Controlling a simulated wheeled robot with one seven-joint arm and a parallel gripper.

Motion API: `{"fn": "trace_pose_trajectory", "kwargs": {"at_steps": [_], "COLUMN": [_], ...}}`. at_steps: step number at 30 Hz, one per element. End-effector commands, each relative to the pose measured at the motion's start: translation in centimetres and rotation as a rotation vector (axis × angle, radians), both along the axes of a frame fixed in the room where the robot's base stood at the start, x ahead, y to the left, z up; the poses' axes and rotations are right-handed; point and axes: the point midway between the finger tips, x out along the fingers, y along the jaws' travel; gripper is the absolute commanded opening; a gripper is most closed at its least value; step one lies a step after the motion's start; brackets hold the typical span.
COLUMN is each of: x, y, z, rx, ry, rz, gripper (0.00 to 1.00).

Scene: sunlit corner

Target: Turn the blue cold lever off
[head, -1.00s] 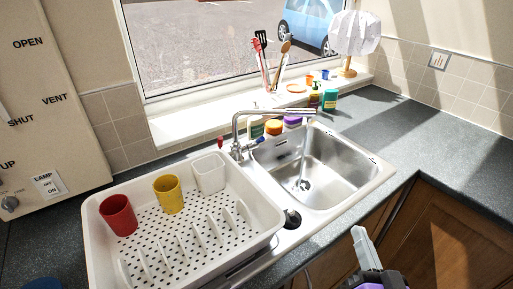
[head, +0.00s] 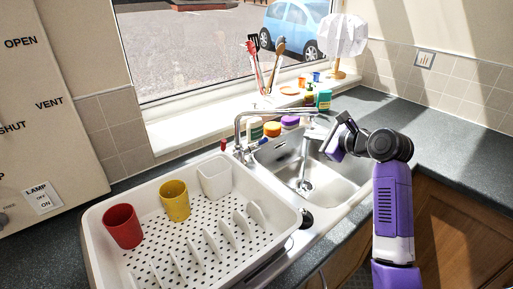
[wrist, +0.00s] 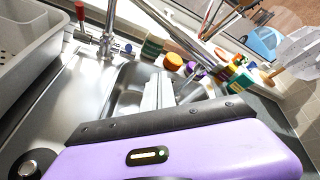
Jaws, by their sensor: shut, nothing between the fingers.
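The chrome tap (head: 238,135) stands behind the sink, its spout reaching right over the basin. The blue cold lever (head: 262,141) is on the right side of the tap's base; in the wrist view it (wrist: 127,48) shows small beside the tap body. A red lever (head: 223,145) is on the left side. A thin stream of water seems to fall from the spout into the basin. My gripper (head: 322,128) is over the right part of the sink, near the spout's end and well right of the blue lever. Its fingers (wrist: 158,92) are shut and empty.
A white dish rack (head: 150,272) with a red cup (head: 122,226), a yellow cup (head: 174,200) and a white holder (head: 214,176) fills the left. Bottles and jars (head: 290,122) stand behind the sink (head: 345,188). Utensils (head: 265,60) and a lamp (head: 343,36) are by the window.

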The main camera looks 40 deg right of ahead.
Motion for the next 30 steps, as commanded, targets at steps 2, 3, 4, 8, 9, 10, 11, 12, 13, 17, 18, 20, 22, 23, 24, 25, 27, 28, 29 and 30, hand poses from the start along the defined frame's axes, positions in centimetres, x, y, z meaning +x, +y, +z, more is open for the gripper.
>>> {"fn": "trace_pose_trajectory", "kwargs": {"at_steps": [2,3,4,8,9,10,11,12,13,17,18,20,22,23,24,25,27,28,29,30], "x": [-0.4,-0.6,-0.8,-1.4,-1.4,-1.4,-1.3,-1.2,-1.0,0.3,0.8,1.8,3.0,3.5,4.2,4.7,5.9,6.4,6.8,7.4], "y": [1.6,2.2,2.6,3.5,3.6,3.6,3.6,3.6,3.6,3.8,3.8,3.9,4.0,4.0,4.1,4.1,4.2,4.3,4.3,4.4], "z": [-2.4,-3.2,-3.6,-4.4,-4.5,-4.5,-4.6,-4.7,-4.8,-5.6,-6.0,-6.5,-7.2,-7.5,-7.9,-8.3,-8.9,-9.2,-9.5,-9.9], "rx": [0.185,0.261,0.308,0.438,0.458,0.468,0.474,0.480,0.482,0.481,0.480,0.480,0.479,0.479,0.480,0.480,0.478,0.478,0.478,0.478], "ry": [0.069,0.097,0.116,0.159,0.165,0.165,0.164,0.165,0.164,0.166,0.166,0.165,0.165,0.165,0.165,0.166,0.165,0.165,0.164,0.166], "rz": [0.000,-0.007,-0.013,-0.044,-0.053,-0.058,-0.062,-0.064,-0.065,-0.065,-0.066,-0.065,-0.066,-0.065,-0.065,-0.066,-0.065,-0.065,-0.066,-0.066], "gripper": [0.00,0.00,0.00,0.00,0.00,0.00,0.00,0.00,0.00,0.00,0.00,0.00,0.00,0.00,0.00,0.00,0.00,0.00,0.00,0.00]}}
